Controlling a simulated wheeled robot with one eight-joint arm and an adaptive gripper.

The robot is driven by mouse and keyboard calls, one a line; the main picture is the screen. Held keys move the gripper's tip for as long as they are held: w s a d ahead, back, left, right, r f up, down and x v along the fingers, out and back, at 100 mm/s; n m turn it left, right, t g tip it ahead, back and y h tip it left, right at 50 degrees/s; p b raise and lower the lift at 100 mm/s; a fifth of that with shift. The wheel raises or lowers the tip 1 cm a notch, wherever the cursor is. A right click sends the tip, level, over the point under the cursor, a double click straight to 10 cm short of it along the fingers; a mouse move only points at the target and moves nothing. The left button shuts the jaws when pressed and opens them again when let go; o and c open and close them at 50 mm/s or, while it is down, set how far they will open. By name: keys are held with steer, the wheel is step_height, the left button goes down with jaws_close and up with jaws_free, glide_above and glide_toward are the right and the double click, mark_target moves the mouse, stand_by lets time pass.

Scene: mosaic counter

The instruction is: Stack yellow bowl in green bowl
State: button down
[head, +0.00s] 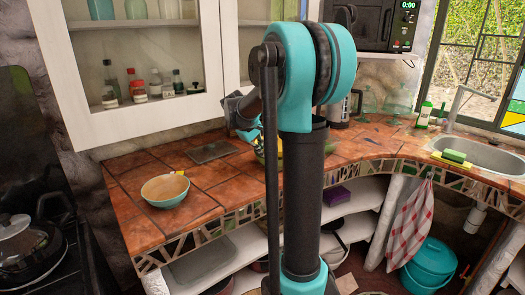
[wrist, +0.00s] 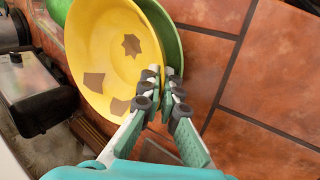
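The yellow bowl (wrist: 105,45), with brown patches inside, fills the upper left of the wrist view. The green bowl (wrist: 171,40) shows as a rim behind and under it, along its right and upper left edges. Whether the yellow bowl rests in the green one or is held above it, I cannot tell. My gripper (wrist: 164,80) has its fingers close together on either side of the yellow bowl's right rim, shut on it. In the head view my arm hides most of the gripper and bowls; only a yellow-green sliver (head: 259,156) shows.
A teal bowl with a tan inside (head: 166,191) stands on the tiled counter (head: 210,177) at the left. A dark flat slab (head: 213,152) lies behind it. Tiles right of the bowls are clear.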

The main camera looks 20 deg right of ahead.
steer(key=shift+f, duration=0.15)
steer(key=c, duration=2)
jaws_free()
steer(key=v, duration=1.3)
steer(key=shift+d, duration=0.3)
